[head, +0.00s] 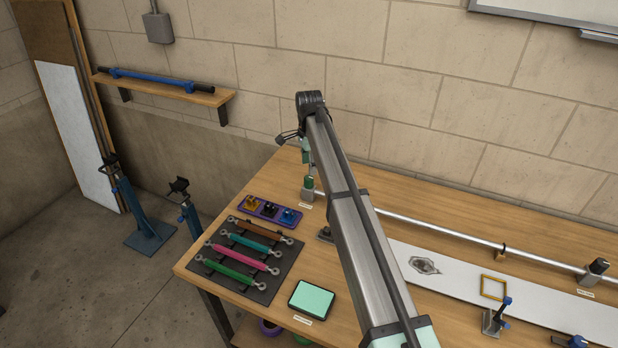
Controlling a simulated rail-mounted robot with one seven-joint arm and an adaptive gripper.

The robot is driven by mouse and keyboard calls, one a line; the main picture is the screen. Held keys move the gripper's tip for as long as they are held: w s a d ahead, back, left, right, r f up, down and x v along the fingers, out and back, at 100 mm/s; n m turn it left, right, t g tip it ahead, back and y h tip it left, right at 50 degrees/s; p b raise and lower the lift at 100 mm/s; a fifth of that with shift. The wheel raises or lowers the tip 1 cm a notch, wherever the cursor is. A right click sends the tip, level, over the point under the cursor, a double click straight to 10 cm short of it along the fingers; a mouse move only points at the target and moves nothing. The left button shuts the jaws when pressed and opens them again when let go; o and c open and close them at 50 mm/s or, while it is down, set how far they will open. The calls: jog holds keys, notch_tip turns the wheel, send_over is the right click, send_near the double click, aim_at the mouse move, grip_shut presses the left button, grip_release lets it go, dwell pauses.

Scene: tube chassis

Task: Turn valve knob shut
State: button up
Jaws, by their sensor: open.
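A small green knob (308,183) stands on a grey block at the left end of a long metal tube on the workbench. A dark knob (599,266) sits on a similar block towards the tube's right end. Which of them is the valve knob I cannot tell for sure. My gripper (288,137) is small in view, at the far end of my arm, above and slightly left of the green knob and apart from it. It is open, and I see nothing in it. My arm crosses in front of the tube and hides part of it.
The workbench (355,300) carries a dark mat (228,262) with several coloured rods, a purple tray (252,208), a mint pad (312,299), a white panel (455,283) and a yellow frame (493,287). A wall shelf (160,87) is at left. The block wall stands behind.

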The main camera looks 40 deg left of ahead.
aim_at(309, 177)
jog(key=shift+f+p, duration=0.7)
jog(key=shift+f, duration=2.9)
grip_shut()
